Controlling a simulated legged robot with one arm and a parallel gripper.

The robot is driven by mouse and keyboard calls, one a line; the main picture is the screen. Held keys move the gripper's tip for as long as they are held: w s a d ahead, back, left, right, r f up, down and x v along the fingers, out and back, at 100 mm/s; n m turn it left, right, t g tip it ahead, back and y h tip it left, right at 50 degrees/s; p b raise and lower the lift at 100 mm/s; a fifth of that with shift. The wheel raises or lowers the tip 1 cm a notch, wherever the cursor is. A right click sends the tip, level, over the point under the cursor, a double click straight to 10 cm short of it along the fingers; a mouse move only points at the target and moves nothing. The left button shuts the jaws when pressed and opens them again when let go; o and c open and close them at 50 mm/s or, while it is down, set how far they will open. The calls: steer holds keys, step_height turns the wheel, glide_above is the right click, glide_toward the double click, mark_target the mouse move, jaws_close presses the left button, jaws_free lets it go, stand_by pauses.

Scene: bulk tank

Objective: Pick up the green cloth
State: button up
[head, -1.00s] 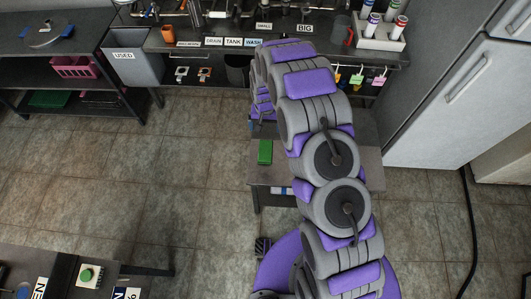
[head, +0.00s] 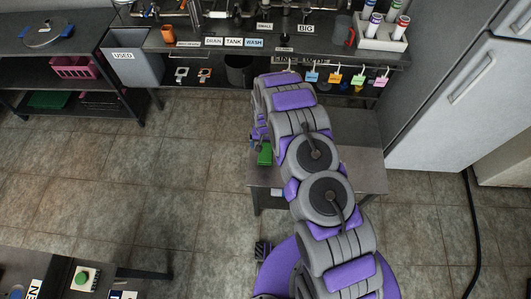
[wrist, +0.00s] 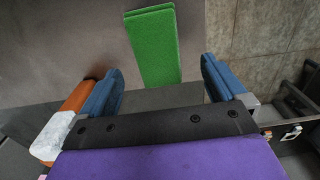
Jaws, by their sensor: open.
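The green cloth (head: 265,156) is a small folded rectangle on a low grey table (head: 350,178), near its left side. In the wrist view the cloth (wrist: 154,48) lies ahead of my gripper (wrist: 163,90), between the lines of its two blue fingers. The fingers are wide apart with nothing between them that they grip. In the head view my arm covers the middle of the table, and my gripper is mostly hidden behind it, close to the cloth.
A grey bin labelled USED (head: 135,65) hangs at the left end of the back bench (head: 200,42). Coloured tags (head: 335,77) hang under its right part. A cabinet (head: 440,100) stands at right. Tiled floor (head: 180,190) is free at left.

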mark_target(265, 152)
steer(key=f, duration=0.2)
steer(key=f+b, duration=0.1)
steer(key=f, duration=0.1)
steer(key=shift+s+d, duration=0.2)
steer(key=shift+s, duration=0.2)
steer(key=shift+f+b, duration=0.3)
steer(key=shift+f, duration=0.3)
steer(key=shift+r, duration=0.1)
steer(key=c, duration=1.2)
steer(key=shift+c, duration=0.2)
steer(key=shift+r, duration=0.55)
step_height(265, 152, up, 3)
steer(key=shift+w+f+p, duration=0.1)
steer(key=shift+f+p, duration=0.1)
steer(key=shift+p, duration=0.55)
steer(key=s+d+r+p, duration=0.1)
steer(key=s+d, duration=0.3)
steer(key=s, duration=1.1)
steer(key=shift+s+d+r+p, duration=0.2)
steer(key=shift+d+p, duration=0.1)
steer(key=shift+p, duration=0.45)
